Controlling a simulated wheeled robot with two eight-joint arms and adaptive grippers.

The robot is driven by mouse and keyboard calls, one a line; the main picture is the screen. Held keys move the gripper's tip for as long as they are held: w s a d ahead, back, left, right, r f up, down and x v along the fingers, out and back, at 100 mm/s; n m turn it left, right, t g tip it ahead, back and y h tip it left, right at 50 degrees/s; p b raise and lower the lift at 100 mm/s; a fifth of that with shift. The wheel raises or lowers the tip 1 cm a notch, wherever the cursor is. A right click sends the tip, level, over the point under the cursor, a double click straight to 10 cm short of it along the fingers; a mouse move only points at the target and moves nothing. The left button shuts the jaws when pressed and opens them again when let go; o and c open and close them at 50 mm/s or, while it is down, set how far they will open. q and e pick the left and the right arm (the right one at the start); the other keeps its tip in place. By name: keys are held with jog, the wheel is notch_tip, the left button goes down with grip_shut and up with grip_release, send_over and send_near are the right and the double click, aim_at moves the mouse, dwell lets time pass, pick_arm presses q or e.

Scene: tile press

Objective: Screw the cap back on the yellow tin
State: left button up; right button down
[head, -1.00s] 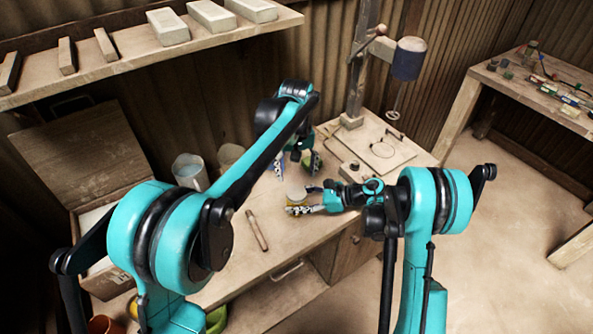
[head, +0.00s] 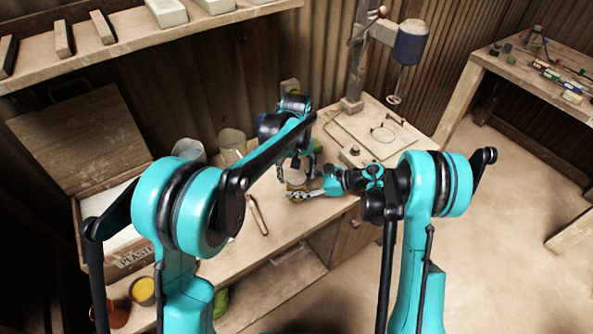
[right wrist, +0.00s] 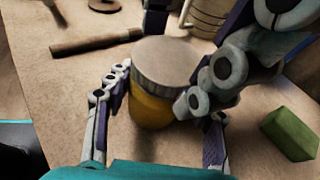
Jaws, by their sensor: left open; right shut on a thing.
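The yellow tin (right wrist: 152,108) stands upright on the bench in the right wrist view, with a round grey cap (right wrist: 168,60) on its top. I cannot tell how far the cap is threaded. My right gripper (right wrist: 160,128) is shut on the tin's body, one finger on each side. It also shows low beside the tin in the head view (head: 300,193). My left gripper (head: 304,172) is open, close above and beside the tin. Its finger links cover the tin's right side in the right wrist view, and its fingertips are partly hidden.
A green block (right wrist: 290,133) lies right of the tin. A wooden-handled tool (right wrist: 95,42) lies to its left. A press (head: 410,48) stands at the back of the bench. A plaster box (head: 125,260) and containers are at the left. The bench front is mostly clear.

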pick_arm(q)
jog(key=c, duration=1.2)
jog(key=o, duration=1.3)
jog(key=shift+o, duration=0.2)
jog(key=shift+r, duration=0.1)
notch_tip(320, 180, up, 12)
